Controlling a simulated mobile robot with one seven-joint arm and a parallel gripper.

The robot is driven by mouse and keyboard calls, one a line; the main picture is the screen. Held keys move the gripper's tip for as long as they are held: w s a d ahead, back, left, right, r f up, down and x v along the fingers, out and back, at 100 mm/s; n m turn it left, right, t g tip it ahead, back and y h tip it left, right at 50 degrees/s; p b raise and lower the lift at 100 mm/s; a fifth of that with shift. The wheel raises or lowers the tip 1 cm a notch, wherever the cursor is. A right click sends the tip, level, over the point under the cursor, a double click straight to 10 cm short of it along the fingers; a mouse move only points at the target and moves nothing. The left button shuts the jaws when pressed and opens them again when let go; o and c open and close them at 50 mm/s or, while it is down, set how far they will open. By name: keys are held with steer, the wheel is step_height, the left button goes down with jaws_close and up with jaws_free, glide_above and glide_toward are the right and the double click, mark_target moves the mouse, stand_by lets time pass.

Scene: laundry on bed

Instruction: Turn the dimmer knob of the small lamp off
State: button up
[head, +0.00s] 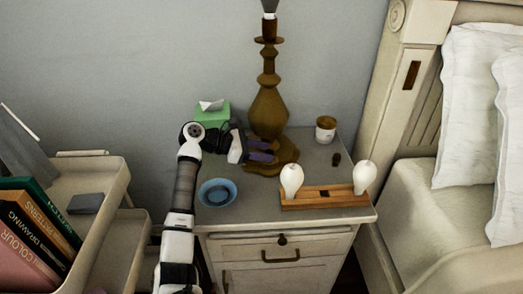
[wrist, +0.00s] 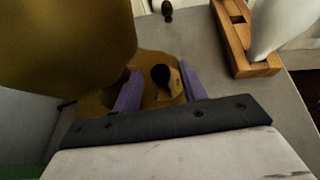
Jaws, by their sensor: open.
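The lamp (head: 268,108) is brown-gold with a turned body, and stands at the back of the nightstand. Its body (wrist: 65,40) fills the upper left of the wrist view. On its base (wrist: 97,103) is a small gold stub with a dark round face, apparently the dimmer knob (wrist: 161,75). My gripper (wrist: 160,75) is open, with one purple finger on each side of the knob and visible gaps between. In the head view my gripper (head: 266,151) reaches in from the left, low over the lamp base, and the knob cannot be made out.
A wooden holder (head: 325,197) with two white bulbs stands at the nightstand's front right. A blue bowl (head: 217,193) is at the front left, near my arm. A green tissue box (head: 212,114), a lidded jar (head: 326,130) and a small dark object (head: 337,159) stand farther back.

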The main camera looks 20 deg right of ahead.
jaws_close()
steer(key=shift+f, duration=0.1)
steer(key=n+t+b, duration=0.1)
steer(key=n+t, duration=0.1)
steer(key=t, duration=0.1)
steer(key=shift+s+a+n+b, duration=0.1)
steer(key=shift+s+n+b, duration=0.25)
steer(key=shift+n, duration=0.05)
steer(key=n+t, duration=0.2)
steer(key=t, duration=0.1)
steer(key=shift+s+n+y, duration=0.3)
steer(key=n+t, duration=0.1)
steer(key=n+t+y, duration=0.1)
steer(key=t, duration=0.1)
steer(key=n+t+y, duration=0.1)
steer(key=n, duration=0.1)
steer(key=shift+s+d+t, duration=0.3)
steer(key=shift+s+d, duration=0.05)
steer(key=shift+d, duration=0.05)
steer(key=shift+s+d+n+t+y+p, duration=0.15)
steer(key=shift+n+t+y+p, duration=0.6)
steer(key=shift+n+y, duration=0.45)
